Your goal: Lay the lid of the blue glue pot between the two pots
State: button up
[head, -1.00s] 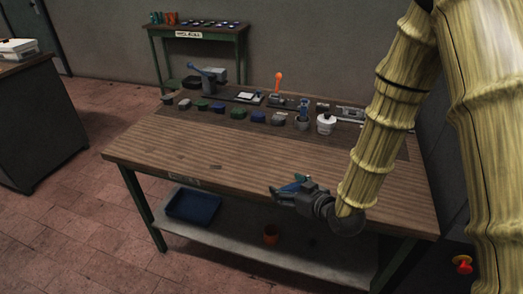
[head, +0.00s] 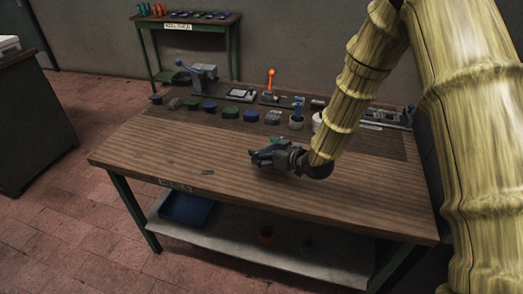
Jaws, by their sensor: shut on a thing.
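My gripper (head: 262,156) is over the front middle of the bench. It is shut on a small blue-green thing (head: 266,150), too small and dark to identify surely as the lid. A grey pot (head: 296,123) with a tall blue part (head: 298,106) on top stands behind the gripper, to its right. A white pot (head: 316,123) stands just right of it, partly hidden by my arm. The gap between the two pots is narrow in this view. My gripper is apart from both pots.
The wooden bench (head: 170,160) has a row of dark, green and blue pieces (head: 209,106) along its darker back strip. Behind are a grey press (head: 197,73) and an orange-knobbed device (head: 270,88). The front left is clear.

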jog(key=shift+w+a+f+p, duration=0.15)
jog(key=shift+w+a, duration=0.15)
jog(key=shift+w, duration=0.55)
jog(key=shift+w+a+p, duration=0.15)
jog(key=shift+w+a, duration=0.1)
jog(key=shift+w, duration=0.55)
jog(key=shift+w+f+p, duration=0.1)
jog(key=shift+f+p, duration=0.35)
jog(key=shift+f, duration=1.35)
jog(key=shift+f, duration=0.15)
jog(key=o, duration=1)
